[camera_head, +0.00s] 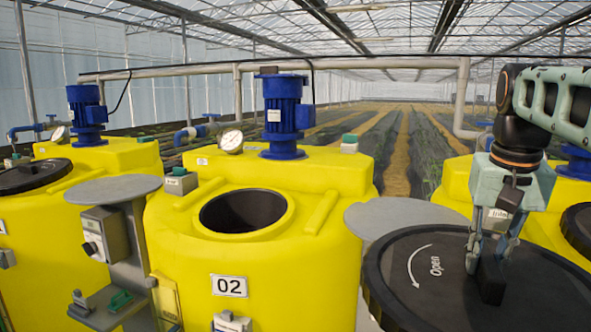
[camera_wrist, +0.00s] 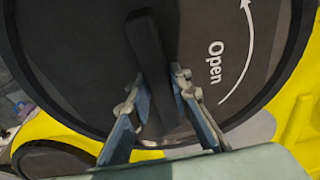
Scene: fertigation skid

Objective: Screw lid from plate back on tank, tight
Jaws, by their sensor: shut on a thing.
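The black lid (camera_head: 430,295), marked "Open" with a curved arrow, is at the lower right of the head view. My gripper (camera_head: 490,250) points down and is shut on the lid's raised bar handle (camera_head: 491,280). The wrist view shows the lid (camera_wrist: 85,65) and the handle (camera_wrist: 148,45) between my fingers (camera_wrist: 157,88). The lid looks raised, overlapping the grey round plate (camera_head: 385,213), whose right part is hidden. The yellow tank 02 (camera_head: 290,265) stands to the left, with its round dark mouth (camera_head: 243,205) uncovered.
A blue pump (camera_head: 283,115) and a gauge (camera_head: 231,141) stand behind the mouth. A second grey plate (camera_head: 113,189) and a control box (camera_head: 105,232) are left of tank 02. Yellow tanks with black lids stand at the far left (camera_head: 35,175) and right (camera_head: 577,225).

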